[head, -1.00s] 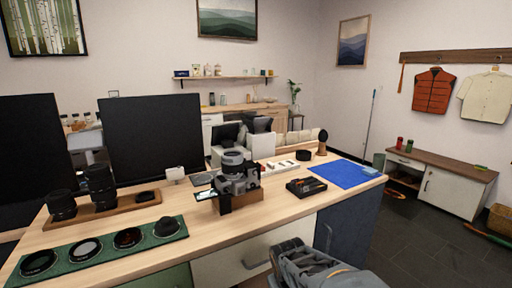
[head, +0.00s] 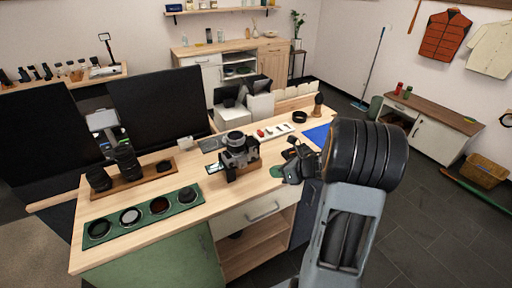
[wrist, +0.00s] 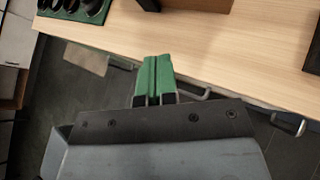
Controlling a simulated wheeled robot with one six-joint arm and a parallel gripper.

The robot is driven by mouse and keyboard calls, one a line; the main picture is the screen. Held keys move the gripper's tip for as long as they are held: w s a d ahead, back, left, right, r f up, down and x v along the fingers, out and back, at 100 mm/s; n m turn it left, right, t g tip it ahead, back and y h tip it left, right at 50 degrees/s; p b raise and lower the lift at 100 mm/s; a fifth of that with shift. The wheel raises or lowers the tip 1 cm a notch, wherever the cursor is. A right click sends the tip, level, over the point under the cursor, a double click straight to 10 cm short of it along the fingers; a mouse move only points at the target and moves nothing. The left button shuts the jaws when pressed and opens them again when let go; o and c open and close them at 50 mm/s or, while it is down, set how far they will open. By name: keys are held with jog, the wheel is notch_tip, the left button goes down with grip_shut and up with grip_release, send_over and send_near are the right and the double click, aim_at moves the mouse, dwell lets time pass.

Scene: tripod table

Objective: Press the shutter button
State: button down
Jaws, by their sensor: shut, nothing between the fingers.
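A grey and black camera (head: 238,155) stands on a wooden block (head: 243,171) near the middle of the bench. Its shutter button is too small to make out. My gripper (head: 277,171) is to the right of the camera, apart from it, near the bench's front edge. In the wrist view its green fingers (wrist: 155,62) are shut together and empty, over the front edge of the wooden bench top (wrist: 240,50). The camera's top does not show in the wrist view.
A green mat (head: 145,217) with several lens items lies at front left, and a wooden tray (head: 133,181) with lenses is behind it. Two dark monitors stand at the back left. A blue mat (head: 318,135) lies at right, partly behind my arm.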

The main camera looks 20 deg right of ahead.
aim_at(255, 150)
jog(key=shift+s+a+r+n, duration=0.15)
jog(key=shift+a+n, duration=0.15)
jog(key=shift+n, duration=0.2)
jog(key=w+a, duration=0.1)
jog(key=w, duration=0.7)
jog(key=shift+w+p, duration=0.35)
jog(key=shift+w, duration=0.05)
jog(key=shift+w, duration=0.2)
dwell(1.9)
jog(key=shift+w+b, duration=0.25)
jog(key=shift+b, duration=0.05)
jog(key=shift+w, duration=0.25)
dwell(0.7)
jog(key=shift+s, duration=0.2)
jog(key=shift+s+b, duration=0.5)
